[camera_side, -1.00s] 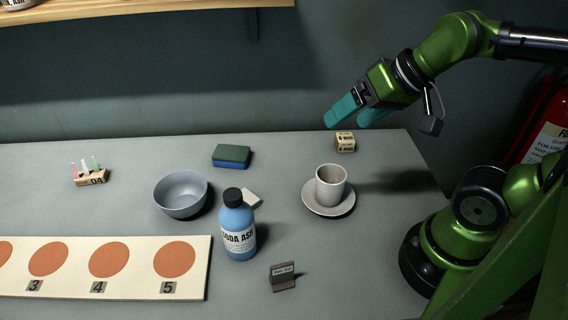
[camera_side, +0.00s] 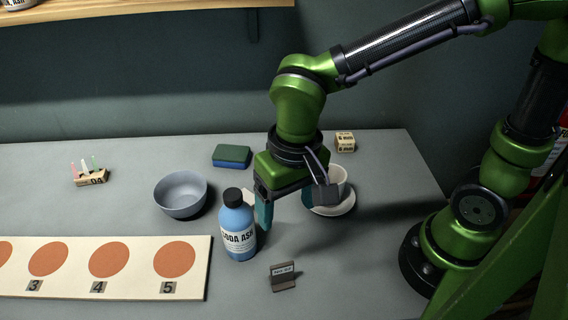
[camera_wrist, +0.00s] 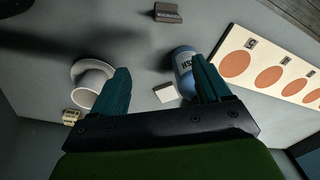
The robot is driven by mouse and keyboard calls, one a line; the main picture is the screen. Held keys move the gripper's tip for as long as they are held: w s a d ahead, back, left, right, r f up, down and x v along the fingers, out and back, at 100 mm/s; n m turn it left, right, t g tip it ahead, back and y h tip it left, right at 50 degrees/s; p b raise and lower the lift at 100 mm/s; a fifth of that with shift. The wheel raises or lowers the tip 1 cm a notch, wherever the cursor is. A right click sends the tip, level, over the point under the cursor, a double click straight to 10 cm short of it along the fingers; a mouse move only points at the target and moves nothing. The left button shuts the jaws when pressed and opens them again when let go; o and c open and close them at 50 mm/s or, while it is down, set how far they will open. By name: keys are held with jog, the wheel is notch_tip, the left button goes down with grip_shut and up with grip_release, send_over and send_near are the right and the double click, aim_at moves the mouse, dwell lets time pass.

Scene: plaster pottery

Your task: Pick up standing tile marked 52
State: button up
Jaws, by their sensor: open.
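In the side view one teal finger (camera_side: 264,212) shows beside the bottle; the other finger is mostly hidden. The gripper is behind the tile and apart from it.
The soda ash bottle (camera_side: 238,226) stands close to my gripper. A cup on a saucer (camera_side: 340,209) is partly hidden behind it. A bowl (camera_side: 181,196) and numbered board (camera_side: 135,285) are left.

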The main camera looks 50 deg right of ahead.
jog(key=s+a+m, duration=0.2)
jog(key=a, duration=0.2)
jog(key=m, duration=0.1)
send_over(282, 280)
jog(key=shift+g, duration=0.3)
notch_tip(282, 280, down, 11)
jog(key=shift+r, duration=0.15)
jog(key=shift+w+d+f, duration=0.1)
jog(key=shift+f, duration=1.25)
jog(key=shift+w+d+f, duration=0.1)
jog(key=shift+f, duration=1.25)
jog(key=shift+c, duration=0.2)
jog(key=c, duration=1.1)
jog(key=shift+r, duration=0.2)
